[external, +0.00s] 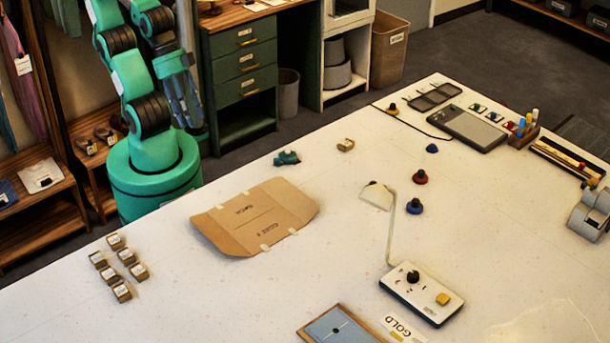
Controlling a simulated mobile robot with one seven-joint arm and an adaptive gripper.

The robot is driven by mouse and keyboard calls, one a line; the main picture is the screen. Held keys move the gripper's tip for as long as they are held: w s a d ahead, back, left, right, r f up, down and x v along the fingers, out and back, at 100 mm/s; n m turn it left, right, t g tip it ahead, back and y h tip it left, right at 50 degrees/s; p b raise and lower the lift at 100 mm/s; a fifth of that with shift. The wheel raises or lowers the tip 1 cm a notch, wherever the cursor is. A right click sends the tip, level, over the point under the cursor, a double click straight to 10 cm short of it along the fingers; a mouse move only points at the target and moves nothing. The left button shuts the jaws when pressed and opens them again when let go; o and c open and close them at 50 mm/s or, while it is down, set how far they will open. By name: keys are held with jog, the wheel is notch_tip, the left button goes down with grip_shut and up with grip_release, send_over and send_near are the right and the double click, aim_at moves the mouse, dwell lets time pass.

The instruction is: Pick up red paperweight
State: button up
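The red paperweight (419,178) stands upright on the white table (330,262), right of the middle. It has a round red base and a dark knob on top. A similar blue paperweight (414,206) stands just in front of it. My gripper (195,122) appears to be the grey end of my arm, hanging beside my green arm links at the upper left. It is far from the red paperweight. Its fingers are too small and dark to tell whether they are open or shut.
A lamp (389,228) with a pale shade stands left of the paperweights, on a switch box (421,294). A cardboard folder (254,215), a teal object (287,158) and a small tan item (345,145) lie further left. A small blue piece (432,149) sits behind the red paperweight.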

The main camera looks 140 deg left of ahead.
jog(key=o, duration=0.5)
jog(key=shift+o, duration=0.2)
